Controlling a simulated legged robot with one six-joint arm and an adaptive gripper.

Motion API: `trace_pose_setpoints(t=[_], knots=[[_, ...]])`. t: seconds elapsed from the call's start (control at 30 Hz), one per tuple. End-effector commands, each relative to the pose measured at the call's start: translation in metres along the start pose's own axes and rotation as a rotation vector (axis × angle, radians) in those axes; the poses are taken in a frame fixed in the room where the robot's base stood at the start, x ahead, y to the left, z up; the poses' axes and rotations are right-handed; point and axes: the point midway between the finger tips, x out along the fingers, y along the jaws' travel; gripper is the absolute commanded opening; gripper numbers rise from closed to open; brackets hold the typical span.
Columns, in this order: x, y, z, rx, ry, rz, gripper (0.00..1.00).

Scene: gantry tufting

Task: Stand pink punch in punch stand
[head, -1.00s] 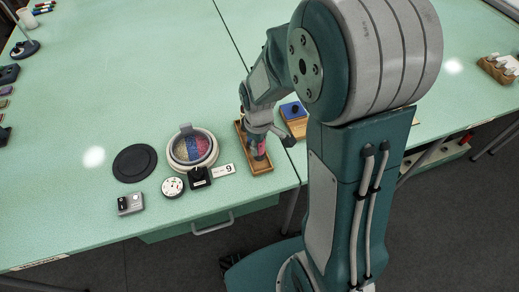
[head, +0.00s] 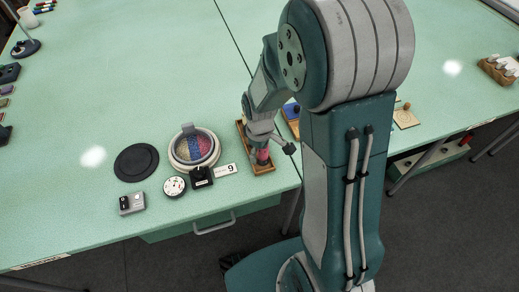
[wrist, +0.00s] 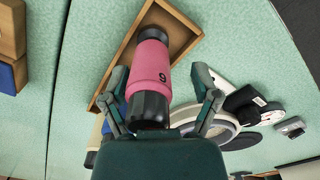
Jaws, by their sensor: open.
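The pink punch (wrist: 149,70) has black ends and a dark numeral on its side. It is at one end of a shallow wooden tray (wrist: 110,80) and lies between the two fingers of my gripper (wrist: 158,98) in the wrist view. The fingers are apart on either side, and I cannot tell whether either touches it. In the head view the punch (head: 263,157) shows just below my gripper (head: 264,141), at the tray's near end (head: 264,170). No piece is clearly recognisable as the punch stand. A wooden block with a blue top (head: 291,109) is partly hidden by my arm.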

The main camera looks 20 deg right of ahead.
Motion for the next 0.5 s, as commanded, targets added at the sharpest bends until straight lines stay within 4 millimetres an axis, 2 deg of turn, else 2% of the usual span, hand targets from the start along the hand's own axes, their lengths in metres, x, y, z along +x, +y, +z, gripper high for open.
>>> trace_pose_setpoints(t=[0.17,0.5], knots=[[-0.011,0.001,0.0,0.001,0.003,0.002,0.79],[-0.08,0.0,-0.001,0.001,0.004,0.004,0.79]])
